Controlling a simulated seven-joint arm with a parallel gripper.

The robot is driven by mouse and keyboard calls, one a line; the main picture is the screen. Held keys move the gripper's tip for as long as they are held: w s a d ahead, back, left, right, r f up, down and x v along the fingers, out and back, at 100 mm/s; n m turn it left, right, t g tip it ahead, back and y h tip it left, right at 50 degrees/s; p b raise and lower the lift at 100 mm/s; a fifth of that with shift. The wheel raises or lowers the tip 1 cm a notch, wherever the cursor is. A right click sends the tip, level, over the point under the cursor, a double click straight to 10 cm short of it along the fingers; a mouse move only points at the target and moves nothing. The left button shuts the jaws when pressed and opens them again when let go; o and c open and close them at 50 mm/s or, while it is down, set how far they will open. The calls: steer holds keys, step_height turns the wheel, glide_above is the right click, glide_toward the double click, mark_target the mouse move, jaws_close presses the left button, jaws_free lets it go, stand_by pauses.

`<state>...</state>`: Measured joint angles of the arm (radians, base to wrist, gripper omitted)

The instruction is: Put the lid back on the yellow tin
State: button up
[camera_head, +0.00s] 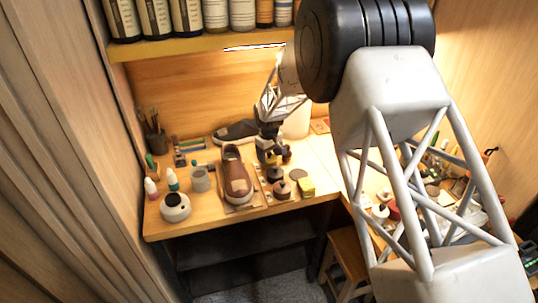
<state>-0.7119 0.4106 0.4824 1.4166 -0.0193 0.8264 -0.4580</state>
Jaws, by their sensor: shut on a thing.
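A small yellow block-like thing (306,187) sits near the front edge.
Dark round jars (282,190) stand close in front of my gripper. A second, dark shoe (236,132) lies behind. A white round pot (175,206), a grey cup (200,179) and small bottles stand at left. A shelf of bottles (190,46) hangs above. My arm covers the right.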

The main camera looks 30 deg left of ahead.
stand_by(0.3)
steer(key=o, duration=1)
steer(key=shift+r, duration=0.15)
steer(key=shift+r, duration=3.4)
jaws_close()
steer(key=shift+f, duration=2.4)
